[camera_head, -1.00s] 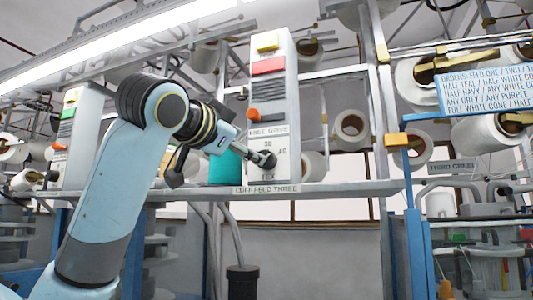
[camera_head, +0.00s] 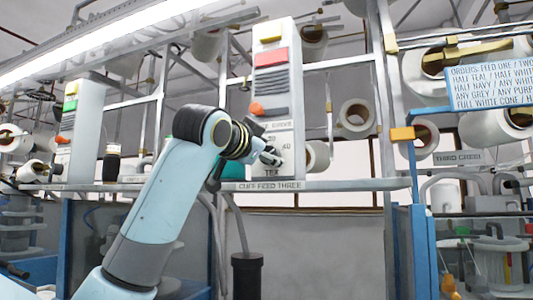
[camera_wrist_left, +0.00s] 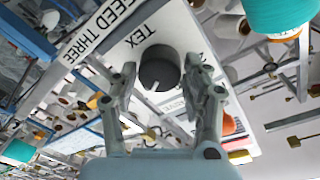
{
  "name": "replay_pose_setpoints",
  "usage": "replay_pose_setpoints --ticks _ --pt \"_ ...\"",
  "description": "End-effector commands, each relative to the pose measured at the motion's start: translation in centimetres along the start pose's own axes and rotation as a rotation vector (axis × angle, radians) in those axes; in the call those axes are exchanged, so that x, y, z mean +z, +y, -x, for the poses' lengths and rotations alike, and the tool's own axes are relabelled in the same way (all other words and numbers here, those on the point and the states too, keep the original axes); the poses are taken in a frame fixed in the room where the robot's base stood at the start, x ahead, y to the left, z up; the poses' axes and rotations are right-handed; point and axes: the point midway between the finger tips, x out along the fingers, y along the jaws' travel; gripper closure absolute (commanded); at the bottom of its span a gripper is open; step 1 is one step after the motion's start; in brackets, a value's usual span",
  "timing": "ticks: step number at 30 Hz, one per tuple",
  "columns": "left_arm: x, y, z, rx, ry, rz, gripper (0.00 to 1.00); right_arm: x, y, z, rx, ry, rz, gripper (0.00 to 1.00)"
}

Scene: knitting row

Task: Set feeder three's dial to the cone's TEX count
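The feeder three panel (camera_head: 288,95) is a white upright box above a "CUFF FEED THREE" label. Its dial (camera_wrist_left: 160,67) is a dark grey round knob with a pale pointer mark, beside the word TEX in the left wrist view. My left gripper (camera_head: 270,156) is at the panel's lower part and covers the dial in the head view. In the left wrist view its fingers (camera_wrist_left: 160,82) are apart, one on each side of the dial; I cannot tell whether they touch it. A teal cone (camera_head: 232,166) stands behind the gripper, also in the left wrist view (camera_wrist_left: 280,15). Its TEX count is not readable. My right gripper is out of view.
The panel has an orange knob (camera_head: 257,108). A shelf rail (camera_head: 340,185) runs below it. An orders board (camera_head: 490,87) hangs at the right, with white cones (camera_head: 355,115) behind. A black post (camera_head: 247,275) stands below.

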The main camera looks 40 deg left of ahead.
Motion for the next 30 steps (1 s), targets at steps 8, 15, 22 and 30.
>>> replay_pose_setpoints --ticks 8,15,22,30 --pt "-0.01 0.0 0.02 0.0 0.0 0.0 0.9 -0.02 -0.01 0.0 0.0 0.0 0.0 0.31" --pt "0.0 0.0 0.02 -0.001 0.001 0.022 0.9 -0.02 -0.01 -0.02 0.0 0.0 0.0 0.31" --pt "0.03 -0.01 0.02 -0.006 0.008 0.125 0.9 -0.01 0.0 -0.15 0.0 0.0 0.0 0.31" --pt "0.11 -0.01 0.03 -0.016 0.021 0.353 0.9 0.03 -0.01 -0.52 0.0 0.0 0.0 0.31"
